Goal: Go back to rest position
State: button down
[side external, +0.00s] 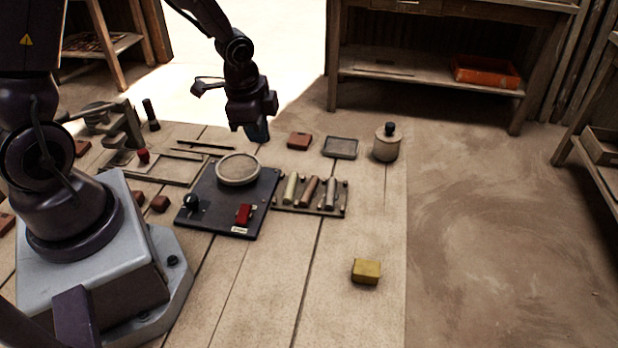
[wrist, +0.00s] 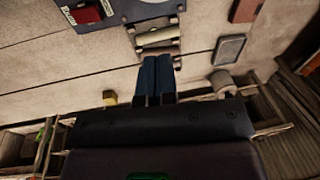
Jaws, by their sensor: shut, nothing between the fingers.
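My gripper (side external: 257,132) hangs fingers down above the back part of the wooden table, behind the dark press board (side external: 213,213). Its blue fingers are pressed together with nothing between them; they also show in the wrist view (wrist: 157,72). The board carries a round pale disc (side external: 238,169), a red switch (side external: 243,214) and a dark knob (side external: 191,202). My gripper appears clear of all of these.
A rack with several rollers (side external: 310,193) lies right of the board. Behind it are a red-brown tile (side external: 299,141), a grey tray (side external: 340,147) and a lidded pot (side external: 387,142). A yellow block (side external: 366,271) sits front right. The front table planks are mostly clear.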

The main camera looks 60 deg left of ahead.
jog(key=s+d+r+n+t, duration=0.1)
jog(key=s+d+r+n, duration=0.1)
jog(key=s+r, duration=0.2)
jog(key=s+d+r+n+t, duration=0.1)
jog(key=s+d+r+n, duration=0.2)
jog(key=r, duration=0.7)
jog(key=s+d+r+n+t, duration=0.1)
jog(key=s+d+r+n, duration=0.1)
jog(key=s+r, duration=0.3)
notch_tip(320, 180, up, 2)
jog(key=shift+s+d+r+n+t+h, duration=0.1)
jog(key=shift+s+d+n+t+h, duration=0.2)
jog(key=shift+n, duration=0.4)
jog(key=shift+w, duration=0.1)
